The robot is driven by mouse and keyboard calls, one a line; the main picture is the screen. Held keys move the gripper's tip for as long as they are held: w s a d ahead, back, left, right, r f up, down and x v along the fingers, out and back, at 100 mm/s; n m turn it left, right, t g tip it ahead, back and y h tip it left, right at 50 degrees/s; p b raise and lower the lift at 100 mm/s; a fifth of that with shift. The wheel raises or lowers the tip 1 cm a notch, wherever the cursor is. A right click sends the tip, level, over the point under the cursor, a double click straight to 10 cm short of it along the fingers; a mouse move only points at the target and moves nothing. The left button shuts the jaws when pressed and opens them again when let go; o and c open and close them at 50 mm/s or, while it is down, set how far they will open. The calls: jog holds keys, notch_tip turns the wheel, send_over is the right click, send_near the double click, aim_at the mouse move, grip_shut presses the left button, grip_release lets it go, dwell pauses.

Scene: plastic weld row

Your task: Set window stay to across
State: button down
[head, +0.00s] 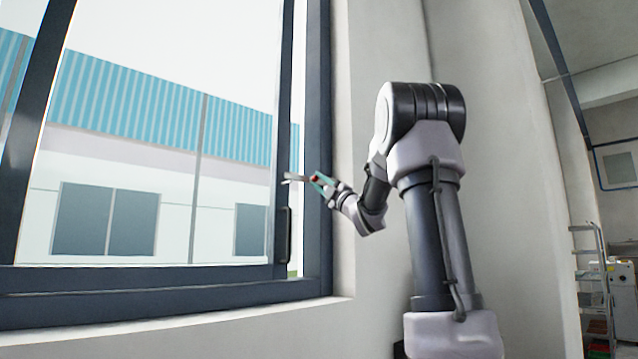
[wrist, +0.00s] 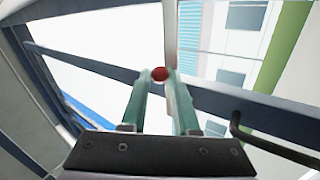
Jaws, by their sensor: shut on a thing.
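The window stay (head: 296,177) shows in the head view as a short grey bar at the right side of the window frame, lying nearly level. A red knob (wrist: 159,74) sits between my fingertips in the wrist view and also shows small in the head view. My gripper (head: 319,181), with teal fingers, is shut on this knob; it also fills the middle of the wrist view (wrist: 159,80). The fingers and knob hide part of the stay, so I cannot tell its exact angle or how it joins the frame.
The dark window frame (head: 318,120) stands close beside my gripper. A dark pull handle (head: 288,235) is on the sash below the stay and shows at lower right in the wrist view (wrist: 270,146). A bare wall (head: 362,60) is to the right. Shelves (head: 590,290) stand far right.

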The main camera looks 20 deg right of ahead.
jog(key=c, duration=0.9)
grip_release()
jog(key=shift+f, duration=0.1)
jog(key=v, duration=1)
jog(key=shift+s+d+f, duration=0.1)
jog(key=shift+s+f, duration=0.1)
jog(key=shift+s, duration=0.15)
